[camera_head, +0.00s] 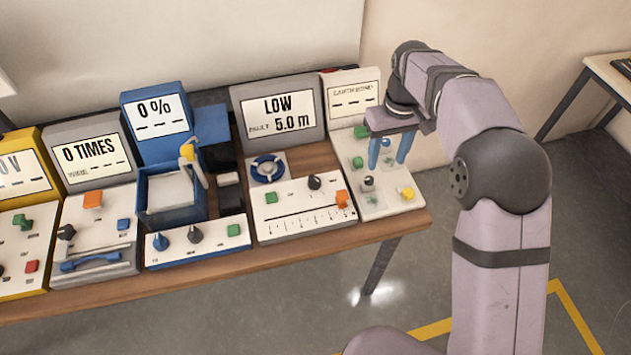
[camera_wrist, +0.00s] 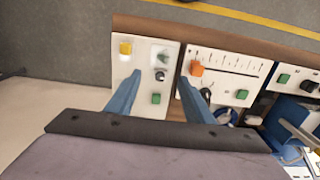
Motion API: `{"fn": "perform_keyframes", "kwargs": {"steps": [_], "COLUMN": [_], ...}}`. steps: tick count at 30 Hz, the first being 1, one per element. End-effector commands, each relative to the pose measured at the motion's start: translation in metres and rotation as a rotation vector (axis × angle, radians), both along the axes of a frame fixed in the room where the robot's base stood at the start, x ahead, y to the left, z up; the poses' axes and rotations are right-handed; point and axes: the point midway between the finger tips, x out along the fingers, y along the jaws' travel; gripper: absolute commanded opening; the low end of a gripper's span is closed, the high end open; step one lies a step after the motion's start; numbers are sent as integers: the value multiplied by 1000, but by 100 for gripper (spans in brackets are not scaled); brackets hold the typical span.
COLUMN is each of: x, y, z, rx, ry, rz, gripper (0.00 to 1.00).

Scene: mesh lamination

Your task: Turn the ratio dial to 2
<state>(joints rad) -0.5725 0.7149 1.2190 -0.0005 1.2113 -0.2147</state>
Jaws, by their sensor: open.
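A small dark knob with a pale top (camera_head: 368,181) stands on the white panel at the right end of the table. No ratio label is readable, so I cannot tell for sure that it is the ratio dial, nor which number it points to. My gripper (camera_head: 388,152) is open and empty above this panel, fingers pointing down. In the wrist view the knob (camera_wrist: 160,75) appears between the two blue fingertips of my gripper (camera_wrist: 159,79). The fingers look apart from it. The panel's screen (camera_head: 354,98) shows dashes under small, unclear text.
The white panel also carries green buttons (camera_head: 357,162) and a yellow button (camera_head: 407,194). To its left are the LOW 5.0 m station (camera_head: 278,112), with a black knob (camera_head: 314,183) and orange slider (camera_head: 342,199), then the blue 0 % station (camera_head: 155,112) and others.

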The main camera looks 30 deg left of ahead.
Motion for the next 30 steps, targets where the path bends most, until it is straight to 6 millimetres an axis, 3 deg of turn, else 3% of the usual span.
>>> {"fn": "perform_keyframes", "kwargs": {"steps": [1,6,12,18,25,30], "x": [-1,-12,-34,-47,-49,-48], "y": [25,91,143,164,167,166], "z": [-14,-39,-61,-70,-71,-82], "rx": [-1,0,1,2,2,1], "ry": [1,1,-1,-1,-1,0], "rz": [52,202,328,385,393,392], "gripper": [48,48,48,48,48,48]}}
